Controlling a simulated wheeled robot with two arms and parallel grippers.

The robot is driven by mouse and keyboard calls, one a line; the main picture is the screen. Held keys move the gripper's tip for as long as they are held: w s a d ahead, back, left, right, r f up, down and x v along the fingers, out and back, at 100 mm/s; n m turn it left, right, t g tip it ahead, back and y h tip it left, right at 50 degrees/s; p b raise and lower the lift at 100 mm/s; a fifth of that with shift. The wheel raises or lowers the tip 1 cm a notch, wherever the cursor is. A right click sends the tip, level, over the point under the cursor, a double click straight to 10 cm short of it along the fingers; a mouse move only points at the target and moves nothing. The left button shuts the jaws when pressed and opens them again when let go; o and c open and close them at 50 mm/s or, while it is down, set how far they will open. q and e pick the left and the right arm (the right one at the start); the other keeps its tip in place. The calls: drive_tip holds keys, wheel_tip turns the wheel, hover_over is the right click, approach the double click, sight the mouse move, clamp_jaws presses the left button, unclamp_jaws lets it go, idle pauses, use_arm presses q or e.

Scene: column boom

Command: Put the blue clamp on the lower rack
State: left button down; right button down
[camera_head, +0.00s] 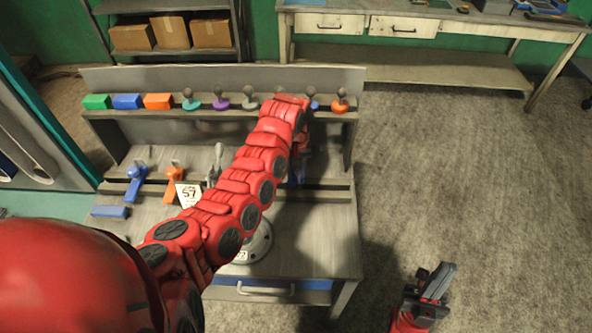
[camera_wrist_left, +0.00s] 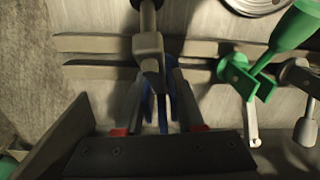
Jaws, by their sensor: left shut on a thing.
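In the left wrist view, my left gripper (camera_wrist_left: 158,100) is shut on the blue clamp (camera_wrist_left: 164,108); its grey and dark upper part (camera_wrist_left: 149,48) points away from me, over the rails. In the head view, my left arm crosses the bench and hides most of the gripper and the held clamp. The lower rack (camera_head: 325,188) is a pair of rails with a slot, also seen in the left wrist view (camera_wrist_left: 95,45). Another blue clamp (camera_head: 135,181) hangs at its left end. My right gripper (camera_head: 436,282) is low at the right, away from the bench; its finger gap is unclear.
An orange clamp (camera_head: 173,181) and a card (camera_head: 188,194) are on the lower rack. A green clamp (camera_wrist_left: 258,68) stands close beside the held one. The upper shelf holds a green block (camera_head: 97,101), an orange block (camera_head: 158,101) and several knobs. Floor at right is clear.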

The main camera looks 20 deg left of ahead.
sight(296, 178)
use_arm(q)
drive_tip(key=shift+f+b, duration=0.3)
drive_tip(key=shift+f, duration=0.3)
drive_tip(key=shift+f, duration=0.35)
drive_tip(key=shift+f+b, duration=0.35)
drive_tip(key=shift+b, duration=0.05)
drive_tip(key=shift+f+b, duration=0.3)
drive_tip(key=shift+f, duration=0.2)
drive_tip(key=c, duration=0.8)
unclamp_jaws()
drive_tip(key=shift+r, duration=0.1)
drive_tip(key=shift+r+p, duration=0.65)
drive_tip(key=shift+r, duration=0.7)
drive_tip(key=shift+r+p, duration=0.4)
drive_tip(key=shift+r, duration=1.95)
